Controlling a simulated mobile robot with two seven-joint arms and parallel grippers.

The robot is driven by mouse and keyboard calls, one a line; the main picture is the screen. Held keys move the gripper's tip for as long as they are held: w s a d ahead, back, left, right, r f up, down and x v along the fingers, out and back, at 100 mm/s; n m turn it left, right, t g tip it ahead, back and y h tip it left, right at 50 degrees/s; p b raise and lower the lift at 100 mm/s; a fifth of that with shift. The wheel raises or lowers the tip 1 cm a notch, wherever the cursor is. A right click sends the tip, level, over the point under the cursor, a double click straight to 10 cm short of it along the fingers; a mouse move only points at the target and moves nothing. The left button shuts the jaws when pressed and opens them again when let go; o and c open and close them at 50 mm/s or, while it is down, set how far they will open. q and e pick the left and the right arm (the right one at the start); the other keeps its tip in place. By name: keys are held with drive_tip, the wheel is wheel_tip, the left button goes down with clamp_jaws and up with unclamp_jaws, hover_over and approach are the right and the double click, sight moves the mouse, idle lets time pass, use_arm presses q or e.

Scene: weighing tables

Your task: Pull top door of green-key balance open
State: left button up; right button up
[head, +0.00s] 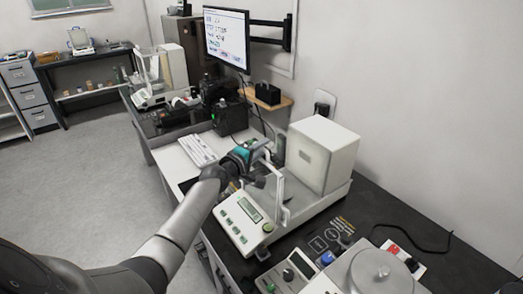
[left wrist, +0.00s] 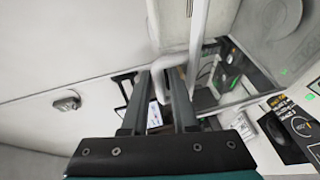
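The green-key balance (head: 237,227) stands on the dark table, with its display and green keys facing front. Its white housing (head: 322,155) rises behind a clear glass draft shield with a pale frame. My left gripper (head: 262,150) is up at the top of this shield. In the left wrist view, a curved white handle (left wrist: 176,62) is at the fingertips of my left gripper (left wrist: 162,82). The fingers stand apart, with the handle at the gap between them. I cannot tell whether they press on it. My right gripper is in neither view.
A second balance with a round pan (head: 378,270) stands at front right. A keyboard (head: 197,149) and black devices (head: 229,118) lie behind my left gripper. A wall-mounted monitor (head: 227,38) hangs above. The floor (head: 90,165) on the left is clear.

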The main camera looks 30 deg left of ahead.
use_arm(q)
clamp_jaws()
idle(1.5)
